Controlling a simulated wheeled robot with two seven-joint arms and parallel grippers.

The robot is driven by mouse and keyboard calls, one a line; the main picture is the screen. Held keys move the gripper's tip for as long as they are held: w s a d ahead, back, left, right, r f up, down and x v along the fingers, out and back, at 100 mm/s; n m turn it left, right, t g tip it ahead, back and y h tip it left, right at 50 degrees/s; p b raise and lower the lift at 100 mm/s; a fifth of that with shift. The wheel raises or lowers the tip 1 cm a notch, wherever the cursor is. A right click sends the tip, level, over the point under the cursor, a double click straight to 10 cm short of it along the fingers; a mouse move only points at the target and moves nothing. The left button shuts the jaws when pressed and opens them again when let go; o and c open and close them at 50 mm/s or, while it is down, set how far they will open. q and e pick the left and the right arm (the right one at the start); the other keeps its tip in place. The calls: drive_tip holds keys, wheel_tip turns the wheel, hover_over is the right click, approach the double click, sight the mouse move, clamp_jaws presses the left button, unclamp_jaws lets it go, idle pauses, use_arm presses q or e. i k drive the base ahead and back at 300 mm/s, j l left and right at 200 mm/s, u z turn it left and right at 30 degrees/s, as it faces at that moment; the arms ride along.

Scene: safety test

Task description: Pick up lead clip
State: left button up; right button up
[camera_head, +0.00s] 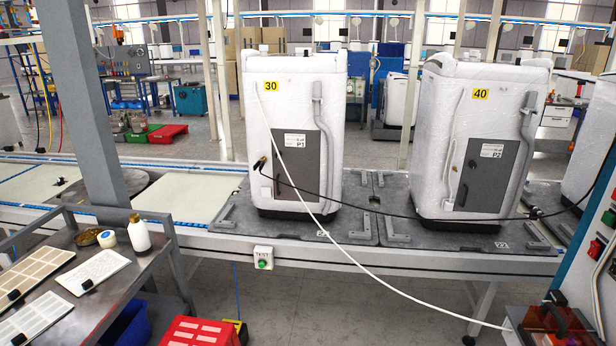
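A small dark lead clip (261,163) is at the front of the left white appliance (257,110), left of its grey panel. A thin black lead (375,213) runs from the clip across the fronts of both appliances to the right edge. A small dark piece (535,213) sits on the lead right of the second appliance; I cannot tell whether it is another clip. Whether the clip grips the appliance or only hangs against it is too small to tell. Neither of my grippers is in view.
The second appliance (480,120) stands on the conveyor right of the first. A white cable (375,268) slants across the front toward the equipment (553,320) at bottom right. A TEST button box (263,257) is on the conveyor edge. A metal cart (150,275) stands left; a red crate (200,331) is below.

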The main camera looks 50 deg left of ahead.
sight(261, 163)
drive_tip(key=i+j+u, duration=0.1)
drive_tip(key=u, duration=0.7)
drive_tip(key=i+u, duration=0.15)
drive_tip(key=u, duration=0.2)
